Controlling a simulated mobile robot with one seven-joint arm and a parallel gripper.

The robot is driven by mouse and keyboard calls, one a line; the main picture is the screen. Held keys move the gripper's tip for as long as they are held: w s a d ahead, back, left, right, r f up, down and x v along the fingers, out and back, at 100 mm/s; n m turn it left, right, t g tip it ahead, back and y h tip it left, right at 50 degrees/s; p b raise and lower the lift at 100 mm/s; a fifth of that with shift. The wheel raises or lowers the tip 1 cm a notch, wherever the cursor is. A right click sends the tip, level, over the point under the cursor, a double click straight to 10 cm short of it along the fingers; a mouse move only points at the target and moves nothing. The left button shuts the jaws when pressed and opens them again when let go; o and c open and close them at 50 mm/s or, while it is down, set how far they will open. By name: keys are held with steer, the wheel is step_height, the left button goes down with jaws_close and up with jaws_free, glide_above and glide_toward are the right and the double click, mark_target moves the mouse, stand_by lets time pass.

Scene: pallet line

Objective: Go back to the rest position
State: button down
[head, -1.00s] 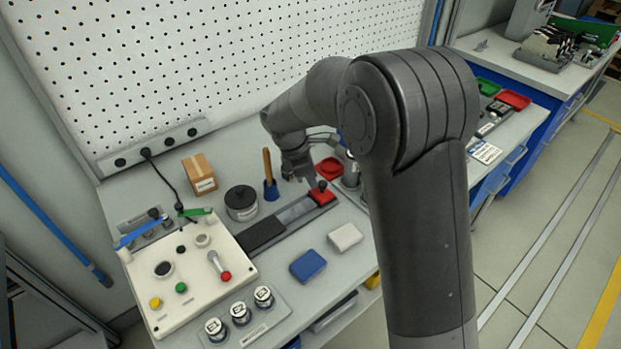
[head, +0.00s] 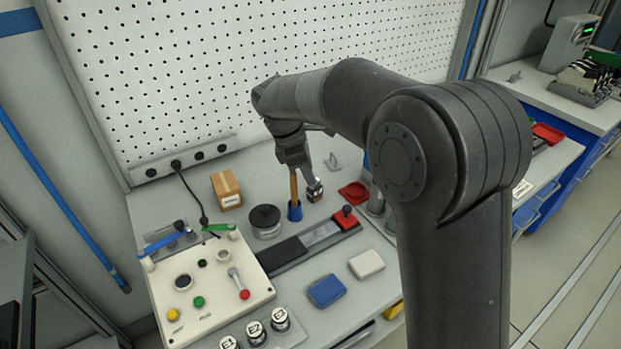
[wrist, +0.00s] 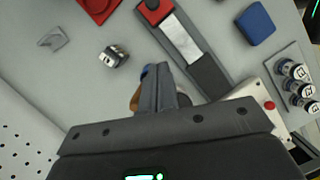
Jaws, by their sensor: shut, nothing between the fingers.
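My gripper (head: 306,174) is above the back of the bench, shut and empty. Its closed fingers (wrist: 168,85) also show in the wrist view, pointing over the bench. The wooden-handled tool in a blue cup (head: 295,211) stands close beside the gripper in the head view. In the wrist view, my fingers partly hide it. A small metal and black cylinder (wrist: 113,56) lies on the bench just past the fingertips.
A slotted track with a red block (head: 345,218), a black round pot (head: 265,221), a cardboard box (head: 227,189) and a red dish (head: 354,193) surround the gripper. A button panel (head: 210,285) and blue block (head: 326,291) stand nearer. The perforated wall (head: 250,70) is behind.

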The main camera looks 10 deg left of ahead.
stand_by(0.3)
steer(key=s+d+r+m+y, duration=0.1)
steer(key=s+d+r+m, duration=0.2)
steer(key=d, duration=0.3)
steer(key=s+d+r+m+t, duration=0.1)
steer(key=s+d+r+m, duration=0.2)
steer(key=d, duration=0.2)
steer(key=s+d+r+m+y, duration=0.1)
steer(key=s+d+r+m, duration=0.2)
steer(key=d, duration=0.3)
steer(key=s+d+f+m+t+y, duration=0.1)
steer(key=s+d+f+m+t, duration=0.1)
steer(key=s+d+m, duration=1)
steer(key=s+t, duration=0.1)
steer(key=s, duration=0.2)
steer(key=shift+s+m, duration=0.25)
steer(key=shift+m, duration=0.05)
